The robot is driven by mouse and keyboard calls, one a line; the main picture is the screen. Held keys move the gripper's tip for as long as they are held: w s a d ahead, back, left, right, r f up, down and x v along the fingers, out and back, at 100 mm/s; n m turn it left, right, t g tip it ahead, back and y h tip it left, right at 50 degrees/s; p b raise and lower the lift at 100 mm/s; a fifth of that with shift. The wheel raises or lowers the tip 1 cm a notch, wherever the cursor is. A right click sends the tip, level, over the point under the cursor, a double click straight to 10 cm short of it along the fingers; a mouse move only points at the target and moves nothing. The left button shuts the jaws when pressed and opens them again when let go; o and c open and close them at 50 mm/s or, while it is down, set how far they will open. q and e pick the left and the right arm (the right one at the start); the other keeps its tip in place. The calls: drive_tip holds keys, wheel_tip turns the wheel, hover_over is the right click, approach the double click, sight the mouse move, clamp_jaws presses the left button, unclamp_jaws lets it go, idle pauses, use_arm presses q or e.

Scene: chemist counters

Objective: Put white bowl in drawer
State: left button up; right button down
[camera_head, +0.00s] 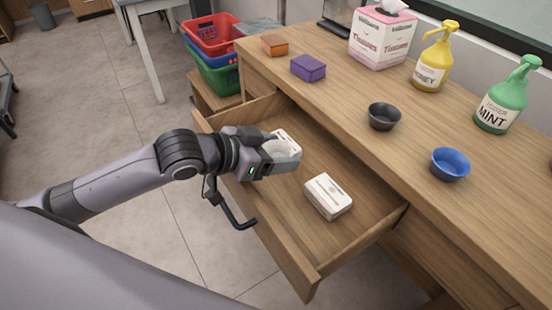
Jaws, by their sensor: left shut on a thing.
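The open wooden drawer (315,240) juts out from the counter. My left gripper (284,152) is over the inner left part of the drawer, shut on the white bowl (277,147). The bowl is partly hidden by the fingers, and I cannot tell whether it touches the drawer floor. My right gripper is not in view.
A white box (328,195) lies in the drawer; another white item (289,137) shows behind the bowl. On the counter (345,95) stand a black bowl (383,116), blue bowl (450,164), purple block (308,68), orange block (274,44), tissue box (380,38) and two pump bottles.

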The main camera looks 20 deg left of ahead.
use_arm(q)
wheel_tip(320, 180, down, 2)
drive_tip(key=shift+f, duration=0.1)
drive_tip(key=shift+s+f, duration=0.15)
drive_tip(key=shift+f, duration=0.55)
drive_tip(key=o, duration=1)
drive_tip(key=shift+f, duration=0.2)
drive_tip(key=shift+r, duration=0.55)
drive_tip(key=shift+r+v, duration=0.2)
drive_tip(key=shift+v, duration=2.85)
drive_tip(key=shift+r+v, duration=0.15)
drive_tip(key=shift+v, duration=2.9)
